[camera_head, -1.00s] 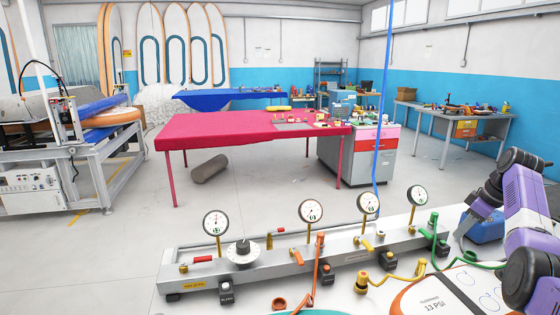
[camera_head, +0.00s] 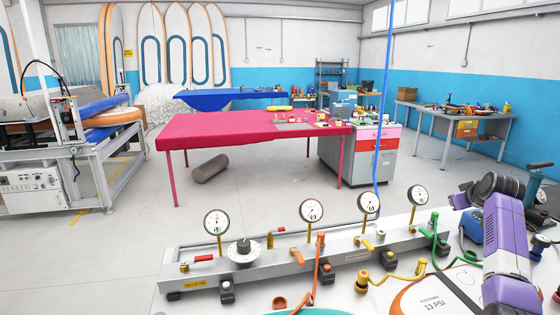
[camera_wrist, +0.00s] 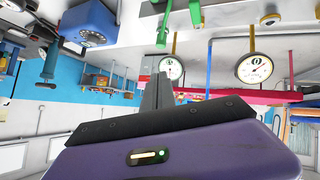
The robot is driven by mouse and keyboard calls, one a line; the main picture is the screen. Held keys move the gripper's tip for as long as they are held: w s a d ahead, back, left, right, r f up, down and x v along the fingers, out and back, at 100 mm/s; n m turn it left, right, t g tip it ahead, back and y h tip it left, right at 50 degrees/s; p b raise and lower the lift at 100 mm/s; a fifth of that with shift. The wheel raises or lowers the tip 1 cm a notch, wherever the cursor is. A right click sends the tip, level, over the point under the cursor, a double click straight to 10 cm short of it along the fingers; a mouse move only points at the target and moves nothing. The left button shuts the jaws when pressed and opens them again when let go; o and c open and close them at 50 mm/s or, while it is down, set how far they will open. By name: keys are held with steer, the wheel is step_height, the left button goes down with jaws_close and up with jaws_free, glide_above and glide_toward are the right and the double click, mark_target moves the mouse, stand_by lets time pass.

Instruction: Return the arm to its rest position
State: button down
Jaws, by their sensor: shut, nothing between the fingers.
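My arm's purple link (camera_head: 507,240) stands at the right edge of the head view, with dark joints above it. I cannot make out the fingers there. In the wrist view my gripper (camera_wrist: 158,92) shows as dark fingers closed together in front of the purple housing, with nothing between them. Gauges (camera_wrist: 253,68) of the manifold appear beyond the fingers, apart from them. The wrist picture is upside down.
A grey manifold bar (camera_head: 290,262) with several gauges, valves and hoses lies in front. An orange-edged board marked 13 PSI (camera_head: 432,297) lies right of it, near my arm. A blue unit (camera_head: 472,226) sits behind the arm. A red-covered table (camera_head: 230,130) stands farther back.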

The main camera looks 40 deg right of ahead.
steer(key=w+a+f+t+h, duration=0.1)
steer(key=w+a+f, duration=0.15)
steer(key=a, duration=0.25)
steer(key=w+a+f+m+t+h, duration=0.1)
steer(key=w+a+f, duration=0.15)
steer(key=a, duration=0.25)
steer(key=w+a+f+t+h, duration=0.1)
steer(key=w+a+f, duration=0.15)
steer(key=a, duration=0.25)
steer(key=s+a+f+t, duration=0.1)
steer(key=s+a+t, duration=0.1)
steer(key=a, duration=0.9)
steer(key=s+a+f+t+y, duration=0.1)
steer(key=s+a+t, duration=0.1)
steer(key=a, duration=0.8)
steer(key=s+a+f+n+t, duration=0.1)
steer(key=s+a, duration=0.1)
steer(key=a, duration=0.9)
steer(key=shift+a+f+t+y, duration=0.3)
steer(key=shift+f+t, duration=0.1)
steer(key=s+a+r+n+y, duration=0.1)
steer(key=s+a+n+y, duration=0.5)
steer(key=s+a, duration=1.7)
steer(key=a+y, duration=0.2)
steer(key=y, duration=0.2)
steer(key=shift+a+r, duration=0.2)
steer(key=shift+a, duration=0.15)
